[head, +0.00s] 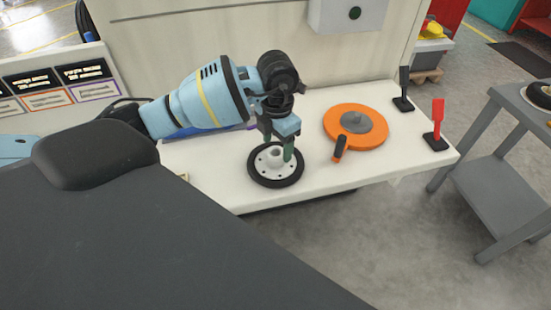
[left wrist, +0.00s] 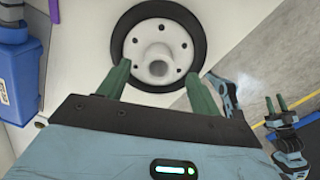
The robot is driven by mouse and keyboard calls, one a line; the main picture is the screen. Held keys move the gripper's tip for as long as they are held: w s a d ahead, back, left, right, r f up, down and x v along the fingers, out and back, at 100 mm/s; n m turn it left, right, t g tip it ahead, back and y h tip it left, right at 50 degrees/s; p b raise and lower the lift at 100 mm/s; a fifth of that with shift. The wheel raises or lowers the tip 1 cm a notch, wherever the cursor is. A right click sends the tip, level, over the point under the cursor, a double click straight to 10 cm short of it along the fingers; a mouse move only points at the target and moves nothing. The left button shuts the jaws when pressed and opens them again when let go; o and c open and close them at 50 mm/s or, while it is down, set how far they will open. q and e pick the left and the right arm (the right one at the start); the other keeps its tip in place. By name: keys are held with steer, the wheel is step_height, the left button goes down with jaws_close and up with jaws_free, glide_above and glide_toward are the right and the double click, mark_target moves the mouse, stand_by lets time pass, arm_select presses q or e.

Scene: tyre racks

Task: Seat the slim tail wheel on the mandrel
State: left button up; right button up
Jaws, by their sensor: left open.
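A slim wheel (head: 261,175) with a black tyre and white hub lies flat on the white bench. It also shows in the left wrist view (left wrist: 180,50), with small holes around a raised central boss. My left gripper (head: 280,153) is above it, pointing down, with green fingers apart. In the left wrist view the fingers of the left gripper (left wrist: 160,85) stand either side of the boss; I cannot tell whether they touch it. My right gripper (left wrist: 277,104) shows small at the lower right, fingers apart and empty. I cannot identify the mandrel with certainty.
An orange disc (head: 337,118) with a grey centre and a dark-ended handle lies right of the wheel. A black lever (head: 404,88) and a red lever (head: 438,122) stand at the bench's right end. A blue container (left wrist: 18,70) is left of the wheel. A grey cart (head: 500,188) stands right.

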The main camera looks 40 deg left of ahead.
mark_target(276, 152)
arm_select(q)
steer(key=shift+a+f, duration=0.1)
steer(key=shift+f, duration=1.8)
steer(key=shift+c, duration=0.5)
steer(key=c, duration=1.3)
steer(key=shift+r, duration=0.2)
steer(key=shift+r, duration=0.25)
steer(key=r, duration=0.3)
steer(key=shift+s+d, duration=0.2)
steer(key=shift+d, duration=0.15)
steer(key=s+d+r, duration=0.1)
steer(key=s+d, duration=0.6)
steer(key=d, duration=0.6)
steer(key=shift+d+r+b, duration=0.15)
steer(key=shift+d+b, duration=0.05)
steer(key=shift+b, duration=0.1)
steer(key=shift+s, duration=0.1)
